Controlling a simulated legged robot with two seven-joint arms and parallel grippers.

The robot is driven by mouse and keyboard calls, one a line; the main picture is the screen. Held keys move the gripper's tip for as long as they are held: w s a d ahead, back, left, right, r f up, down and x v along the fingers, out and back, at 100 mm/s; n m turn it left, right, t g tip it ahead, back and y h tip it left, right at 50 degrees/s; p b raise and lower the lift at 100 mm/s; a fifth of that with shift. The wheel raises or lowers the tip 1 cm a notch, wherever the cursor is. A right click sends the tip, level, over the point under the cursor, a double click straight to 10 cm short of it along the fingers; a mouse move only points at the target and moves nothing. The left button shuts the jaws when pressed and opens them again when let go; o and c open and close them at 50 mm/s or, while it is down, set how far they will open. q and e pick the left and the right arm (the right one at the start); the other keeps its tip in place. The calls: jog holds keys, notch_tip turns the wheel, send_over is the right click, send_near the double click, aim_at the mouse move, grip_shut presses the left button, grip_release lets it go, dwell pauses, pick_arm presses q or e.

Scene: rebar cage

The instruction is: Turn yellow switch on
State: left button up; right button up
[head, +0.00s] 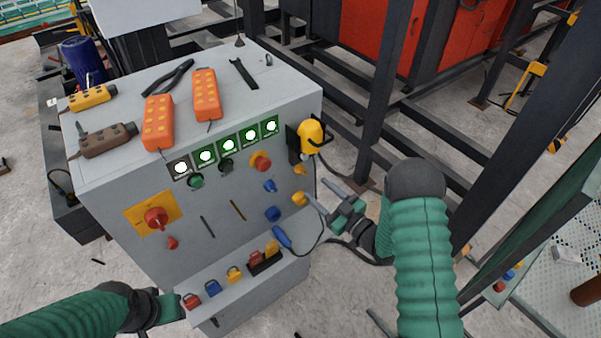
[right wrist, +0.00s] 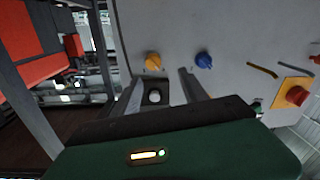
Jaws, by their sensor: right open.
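The yellow switch (head: 299,198) is a round knob near the right edge of the grey cabinet's sloping front panel. It also shows in the right wrist view (right wrist: 153,61), beside a blue knob (right wrist: 204,61). My right gripper (head: 317,190) is open and empty, with its fingers pointing at the panel just right of the yellow switch. In the right wrist view, the yellow switch shows beyond and between the open fingers (right wrist: 160,75); contact cannot be seen. My left gripper (head: 168,307) is at the lower left by the cabinet's ledge; its jaws are unclear.
The cabinet top (head: 215,115) holds orange remotes and tools. A red knob on a yellow plate (head: 156,217), lit green indicators (head: 228,146) and a yellow device (head: 311,134) are on the cabinet. Padlocks (head: 233,274) line the lower ledge. Dark steel posts (head: 388,90) stand at right.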

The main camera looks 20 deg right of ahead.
aim_at(304, 174)
jog(key=w, duration=0.3)
jog(key=w+p, duration=0.1)
jog(key=w, duration=0.3)
jog(key=shift+a+f, duration=0.2)
jog(key=shift+w+a, duration=0.15)
jog(key=shift+w, duration=0.25)
jog(key=shift+w+a, duration=0.15)
jog(key=shift+a, duration=0.2)
jog(key=shift+a+r, duration=0.1)
jog(key=shift+a, duration=0.6)
jog(key=shift+c, duration=1.6)
jog(key=shift+d, duration=0.65)
grip_shut()
pick_arm(q)
jog(key=shift+d+r, duration=0.7)
jog(key=shift+r, duration=0.05)
pick_arm(e)
jog(key=shift+a, duration=0.3)
